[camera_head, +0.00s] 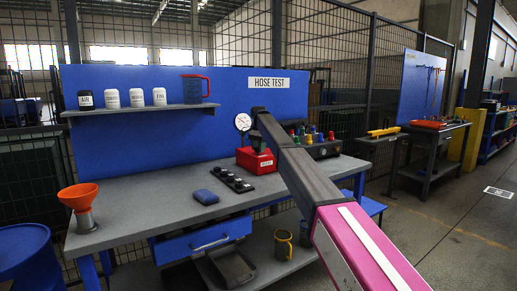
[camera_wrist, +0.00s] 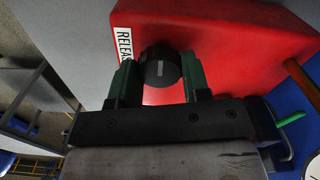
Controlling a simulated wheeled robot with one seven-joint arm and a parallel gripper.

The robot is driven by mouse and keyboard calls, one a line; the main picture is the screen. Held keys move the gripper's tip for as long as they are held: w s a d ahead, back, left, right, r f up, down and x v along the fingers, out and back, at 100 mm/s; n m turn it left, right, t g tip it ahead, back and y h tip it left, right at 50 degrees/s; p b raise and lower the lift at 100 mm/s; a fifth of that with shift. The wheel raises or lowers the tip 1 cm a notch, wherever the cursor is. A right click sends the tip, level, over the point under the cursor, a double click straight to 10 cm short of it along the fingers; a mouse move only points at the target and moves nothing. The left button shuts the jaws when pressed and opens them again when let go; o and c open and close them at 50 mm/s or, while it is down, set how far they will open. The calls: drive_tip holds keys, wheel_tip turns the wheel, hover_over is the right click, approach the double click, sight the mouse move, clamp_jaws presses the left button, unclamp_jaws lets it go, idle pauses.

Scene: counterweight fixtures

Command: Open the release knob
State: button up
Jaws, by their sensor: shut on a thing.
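In the head view the red box (camera_head: 255,161) stands on the grey workbench, below a round white gauge (camera_head: 243,122). My arm passes in front of the bench there and hides the knob and fingertips.
A dark unit with coloured caps (camera_head: 322,148) stands right of my arm. The bench's front left is clear.

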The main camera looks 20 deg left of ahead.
drive_tip(key=n, duration=0.8)
drive_tip(key=shift+n, duration=0.4)
drive_tip(key=n, duration=0.4)
drive_tip(key=shift+n, duration=2.2)
drive_tip(key=o, duration=0.9)
